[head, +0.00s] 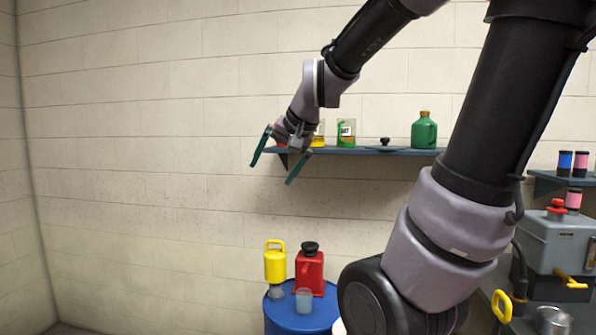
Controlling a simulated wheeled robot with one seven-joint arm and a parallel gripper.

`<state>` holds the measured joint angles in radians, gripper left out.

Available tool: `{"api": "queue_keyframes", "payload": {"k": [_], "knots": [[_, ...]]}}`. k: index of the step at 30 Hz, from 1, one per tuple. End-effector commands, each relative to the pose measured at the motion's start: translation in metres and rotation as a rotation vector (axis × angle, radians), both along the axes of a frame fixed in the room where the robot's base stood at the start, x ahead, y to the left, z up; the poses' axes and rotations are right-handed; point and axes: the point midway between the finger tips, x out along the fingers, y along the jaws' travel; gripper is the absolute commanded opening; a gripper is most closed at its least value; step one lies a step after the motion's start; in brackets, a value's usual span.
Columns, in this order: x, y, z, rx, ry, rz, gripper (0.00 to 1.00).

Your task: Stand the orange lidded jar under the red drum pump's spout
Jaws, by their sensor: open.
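The red drum pump (314,275), with a black cap, stands on top of a blue drum (300,322). A small grey-blue cup (303,302) stands in front of it, on the drum top. Its spout is not clearly made out. My gripper (273,172) is open and empty, fingers pointing down, in front of the left end of the wall shelf. A small reddish-orange thing (281,128) shows partly behind my gripper on the shelf; I cannot tell if it is the orange lidded jar. No other orange jar is plainly seen.
The shelf (350,151) also holds a yellow container (319,133), a green-labelled jar (346,133), a black-knobbed lid (385,143) and a green bottle (424,131). A yellow pump (275,264) stands left of the red one. A grey machine (552,245) is at right.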

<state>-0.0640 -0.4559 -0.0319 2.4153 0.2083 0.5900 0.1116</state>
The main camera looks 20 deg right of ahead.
Motion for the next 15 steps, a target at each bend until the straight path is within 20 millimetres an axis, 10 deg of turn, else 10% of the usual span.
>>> {"api": "queue_keyframes", "payload": {"k": [6, 15], "knots": [[-0.084, -0.009, 0.009, -0.087, 0.03, 0.074, 1.0], [-0.111, -0.012, 0.006, -0.12, 0.051, 0.093, 1.0]]}}
